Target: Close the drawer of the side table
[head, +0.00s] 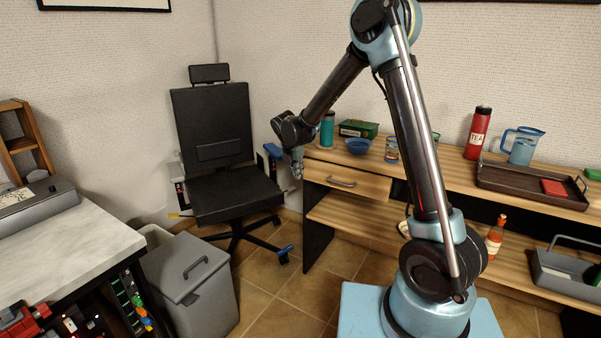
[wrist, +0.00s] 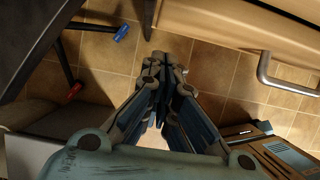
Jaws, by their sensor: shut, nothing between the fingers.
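The side table (head: 445,165) is a long wooden piece with a lower shelf, along the wall at right in the head view. Its drawer (head: 318,173) is at the table's left end under the top, with a curved metal handle (head: 341,182). How far the drawer stands out is hard to tell. My gripper (head: 297,174) points down, just left of the drawer's left end. In the wrist view my gripper (wrist: 165,80) is shut and empty above the tiled floor. The drawer's wooden edge (wrist: 210,25) and metal handle (wrist: 285,82) lie ahead and to the right.
A black office chair (head: 215,150) stands left of my gripper. A grey bin (head: 190,285) and a marble-topped table (head: 60,235) are further left. A blue bowl (head: 358,146), red tea flask (head: 478,132) and tray (head: 520,186) stand on the side table. Floor before the drawer is clear.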

